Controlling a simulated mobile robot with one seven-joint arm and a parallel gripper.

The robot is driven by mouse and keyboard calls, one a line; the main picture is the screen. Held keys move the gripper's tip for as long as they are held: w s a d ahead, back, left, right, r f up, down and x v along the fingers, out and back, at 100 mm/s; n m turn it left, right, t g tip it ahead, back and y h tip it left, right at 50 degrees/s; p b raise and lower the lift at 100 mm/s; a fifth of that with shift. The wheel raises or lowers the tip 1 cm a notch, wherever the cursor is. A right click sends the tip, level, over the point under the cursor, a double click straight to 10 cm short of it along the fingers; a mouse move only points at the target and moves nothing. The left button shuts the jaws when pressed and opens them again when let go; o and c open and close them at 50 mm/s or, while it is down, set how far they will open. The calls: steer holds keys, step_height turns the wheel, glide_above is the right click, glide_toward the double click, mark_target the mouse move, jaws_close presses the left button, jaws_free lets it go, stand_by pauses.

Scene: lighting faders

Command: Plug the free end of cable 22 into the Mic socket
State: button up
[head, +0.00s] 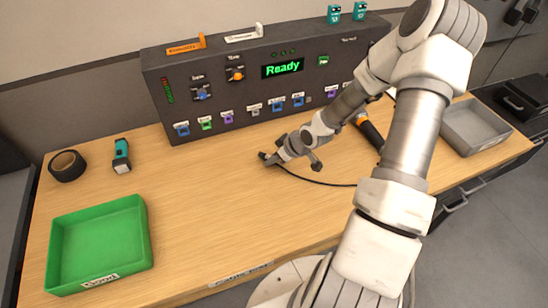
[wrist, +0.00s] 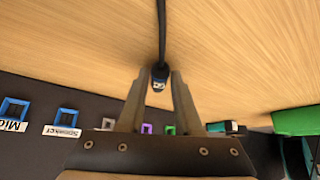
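The dark console (head: 225,75) shows "Ready". A green bin (head: 142,235), black tape roll (head: 67,165) and teal-black object (head: 121,156) are at left. A grey tray (head: 475,125) and an orange-black tool (head: 370,131) are at right. The table's middle left is clear.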

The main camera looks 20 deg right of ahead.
jaws_close()
step_height(320, 180, up, 5)
steer(key=p, duration=0.5)
steer(key=shift+r, duration=0.1)
